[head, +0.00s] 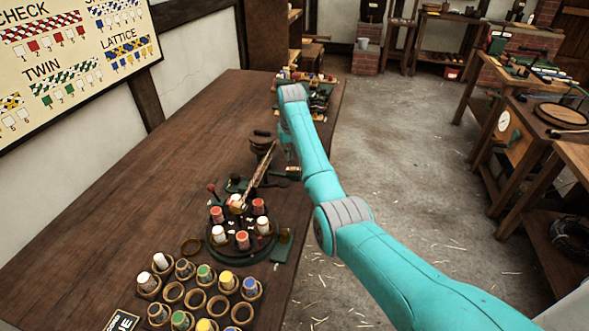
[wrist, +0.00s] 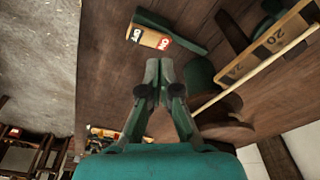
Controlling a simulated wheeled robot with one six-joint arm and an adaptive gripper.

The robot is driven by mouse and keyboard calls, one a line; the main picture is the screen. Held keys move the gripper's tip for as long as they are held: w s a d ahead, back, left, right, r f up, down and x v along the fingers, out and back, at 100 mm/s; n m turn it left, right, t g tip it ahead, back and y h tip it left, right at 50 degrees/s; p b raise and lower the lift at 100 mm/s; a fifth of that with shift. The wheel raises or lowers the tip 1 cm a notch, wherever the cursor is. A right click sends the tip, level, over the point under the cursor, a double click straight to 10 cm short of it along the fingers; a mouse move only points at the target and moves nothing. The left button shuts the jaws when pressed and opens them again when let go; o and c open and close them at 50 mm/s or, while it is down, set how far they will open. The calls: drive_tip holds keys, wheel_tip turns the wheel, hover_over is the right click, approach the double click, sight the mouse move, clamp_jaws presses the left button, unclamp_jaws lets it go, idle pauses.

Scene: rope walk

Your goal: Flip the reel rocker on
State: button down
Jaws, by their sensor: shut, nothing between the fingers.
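The reel rocker (wrist: 152,38) shows in the wrist view as a small tan block with a white marked end on the left and a red marked end on the right. It sits at a green base (wrist: 180,28) on the wooden bench. In the head view my arm hides the gripper.
The bench (head: 185,130) carries a round bobbin stand (head: 240,247), several bobbins in cups at the front, and more gear at the far end. A numbered wooden scale (wrist: 275,40) and a thin rod lie right of the fingers in the wrist view. The floor (head: 400,180) right of the bench is open.

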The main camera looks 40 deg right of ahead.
sight(290, 169)
drive_tip(key=shift+r, duration=1.85)
